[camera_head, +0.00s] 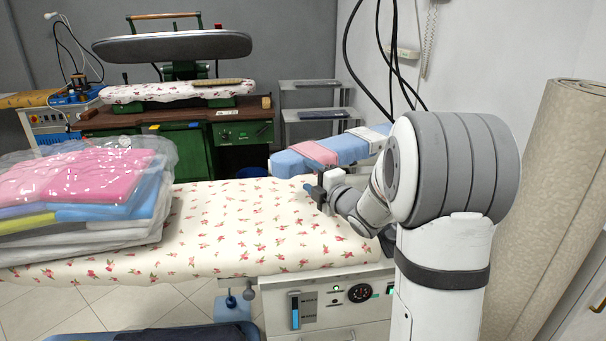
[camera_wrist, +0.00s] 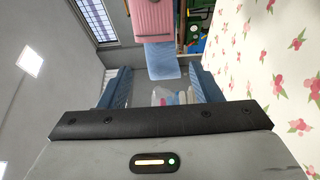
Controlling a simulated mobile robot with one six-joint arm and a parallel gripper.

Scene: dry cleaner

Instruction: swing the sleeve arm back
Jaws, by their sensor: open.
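The sleeve arm (camera_head: 345,148) is a narrow padded board, light blue with a pink band, set over the back right of the ironing table. Its blue end and pink band also show at the top middle of the wrist view (camera_wrist: 163,62). My gripper (camera_head: 314,192) is just in front of and below the sleeve arm in the head view, over the flowered cover. In the wrist view its two blue fingers (camera_wrist: 163,84) stand wide apart, with the blue end in line with the gap. I cannot tell whether they touch it. Nothing is gripped.
The flowered ironing table (camera_head: 235,225) is clear in the middle. A plastic-wrapped stack of folded clothes (camera_head: 85,195) lies at its left. A press (camera_head: 172,48) stands behind on a green cabinet. A grey shelf (camera_head: 315,115) is at the back; a beige roll (camera_head: 555,190) stands at the right.

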